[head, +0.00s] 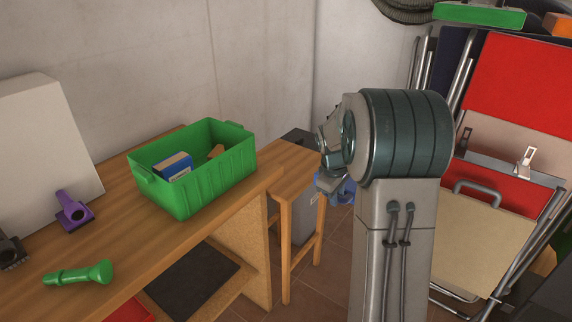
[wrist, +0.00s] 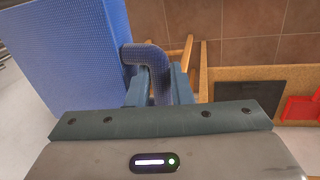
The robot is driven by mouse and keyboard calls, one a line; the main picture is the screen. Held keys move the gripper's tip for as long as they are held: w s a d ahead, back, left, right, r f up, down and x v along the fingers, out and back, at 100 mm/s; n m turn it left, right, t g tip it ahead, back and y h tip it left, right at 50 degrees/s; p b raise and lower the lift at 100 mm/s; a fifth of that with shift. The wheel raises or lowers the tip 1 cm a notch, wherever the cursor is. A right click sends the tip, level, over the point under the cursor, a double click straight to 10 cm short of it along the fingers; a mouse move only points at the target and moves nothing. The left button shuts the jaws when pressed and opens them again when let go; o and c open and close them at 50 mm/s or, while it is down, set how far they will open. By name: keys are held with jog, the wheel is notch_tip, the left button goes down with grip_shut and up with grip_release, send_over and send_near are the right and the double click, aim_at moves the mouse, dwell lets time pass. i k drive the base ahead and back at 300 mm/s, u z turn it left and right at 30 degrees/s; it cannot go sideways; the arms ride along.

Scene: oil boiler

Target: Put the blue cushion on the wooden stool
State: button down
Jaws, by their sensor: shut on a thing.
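In the wrist view the blue cushion (wrist: 68,50) is a large textured slab at the left. A dark blue curved loop (wrist: 152,60) joins its right edge. My gripper (wrist: 160,88) is shut on this loop, so the cushion hangs beside the fingers. In the head view my gripper (head: 330,182) is right of the wooden stool (head: 283,172), and only a small blue patch of the cushion (head: 348,190) shows; my arm hides the rest. The stool stands at the end of the workbench. Its slatted wood shows partly behind my fingers in the wrist view (wrist: 190,52).
The wooden workbench (head: 120,230) bears a green crate (head: 215,180), a green flashlight (head: 80,274) and a purple tool (head: 72,210). A dark object (head: 298,136) is at the stool's far end. Folded red chairs (head: 520,85) lean at the right.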

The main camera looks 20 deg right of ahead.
aim_at(292, 163)
jog(key=i, duration=0.9)
jog(key=u, duration=0.05)
